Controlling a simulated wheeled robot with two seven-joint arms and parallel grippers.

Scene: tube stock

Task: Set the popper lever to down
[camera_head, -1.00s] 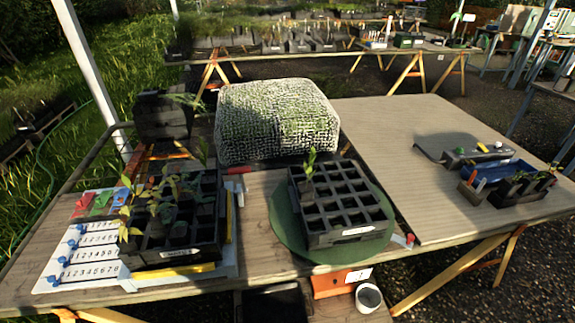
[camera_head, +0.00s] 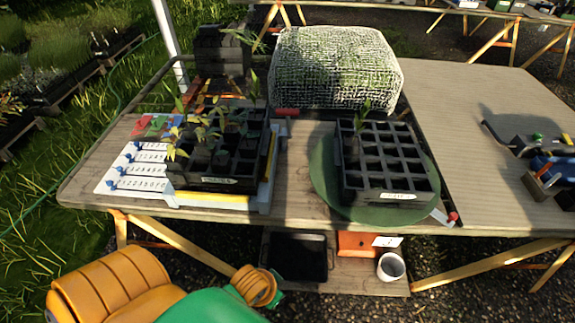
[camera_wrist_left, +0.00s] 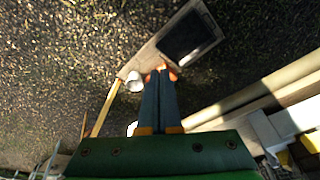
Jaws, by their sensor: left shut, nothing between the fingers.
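I cannot tell for sure which part is the popper lever. One red handle (camera_head: 287,112) lies at the back right of the left seedling tray (camera_head: 215,181), whose white stand (camera_head: 264,203) has a yellow bar. Another red knob (camera_head: 453,216) is at the front right of the green turntable (camera_head: 330,198). My left gripper (camera_wrist_left: 160,72) is shut and empty in the left wrist view, over the low shelf and apart from both red parts. In the head view my left arm shows at the bottom left, its fingers out of sight. My right gripper is not in view.
A dark cell tray (camera_head: 385,197) stands on the turntable. A mesh-covered dome (camera_head: 335,70) is behind. Below the table edge are a black bin (camera_head: 297,257), an orange box (camera_head: 358,243) and a white cup (camera_head: 391,267). The board (camera_head: 465,150) at right has bare room.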

